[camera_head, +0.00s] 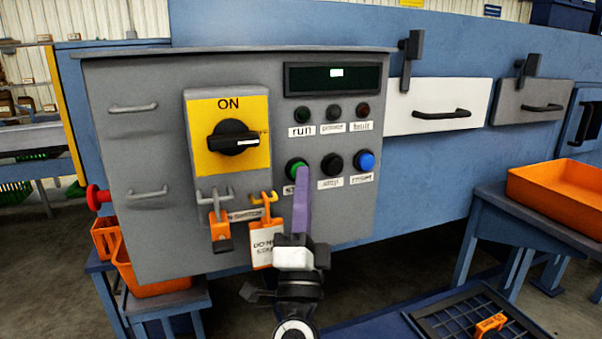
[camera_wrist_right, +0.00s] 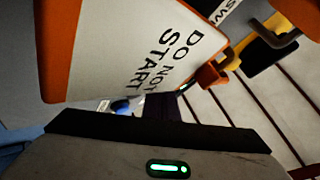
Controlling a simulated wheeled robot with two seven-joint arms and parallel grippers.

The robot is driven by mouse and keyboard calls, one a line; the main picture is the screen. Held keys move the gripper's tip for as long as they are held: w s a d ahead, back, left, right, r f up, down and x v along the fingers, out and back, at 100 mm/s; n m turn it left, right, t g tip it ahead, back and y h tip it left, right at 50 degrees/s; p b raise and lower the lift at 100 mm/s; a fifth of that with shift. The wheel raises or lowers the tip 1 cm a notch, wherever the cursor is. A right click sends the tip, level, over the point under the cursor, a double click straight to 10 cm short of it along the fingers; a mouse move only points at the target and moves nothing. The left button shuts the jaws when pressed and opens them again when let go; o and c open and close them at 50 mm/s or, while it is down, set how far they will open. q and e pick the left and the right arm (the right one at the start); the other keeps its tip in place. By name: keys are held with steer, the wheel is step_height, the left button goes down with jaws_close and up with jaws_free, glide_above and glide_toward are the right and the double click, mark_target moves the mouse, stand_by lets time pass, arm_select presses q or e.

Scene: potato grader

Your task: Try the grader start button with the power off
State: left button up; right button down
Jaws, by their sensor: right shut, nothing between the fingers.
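The green start button (camera_head: 293,166) is on the grey control panel (camera_head: 150,215); its label is partly hidden. My right gripper (camera_head: 303,172) is shut and empty, its purple fingers up at the button's lower right edge; I cannot tell whether they touch or press it. The black isolator knob (camera_head: 232,139) lies horizontal on a yellow plate, turned away from the ON mark at the top. Below it hang an orange padlock (camera_head: 220,230) and a DO NOT START tag (camera_head: 262,248). The tag (camera_wrist_right: 150,45) looms close in the right wrist view. My left gripper is not in view.
Black stop (camera_head: 332,164) and blue reset (camera_head: 364,161) buttons sit right of start. The run (camera_head: 302,113) and fault (camera_head: 363,111) lamps look dark. The display (camera_head: 333,79) shows a small white block. A red knob (camera_head: 97,198) juts from the panel's left side. An orange tray (camera_head: 560,190) stands right.

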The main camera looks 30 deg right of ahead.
steer(key=shift+w, duration=0.15)
stand_by(0.3)
steer(key=shift+w, duration=0.15)
steer(key=shift+r, duration=0.1)
steer(key=shift+d, duration=0.1)
stand_by(0.5)
steer(key=s+a+p, duration=0.1)
steer(key=s, duration=0.5)
steer(key=shift+a+p, duration=0.3)
steer(key=shift+p, duration=0.1)
steer(key=shift+f, duration=0.2)
stand_by(0.4)
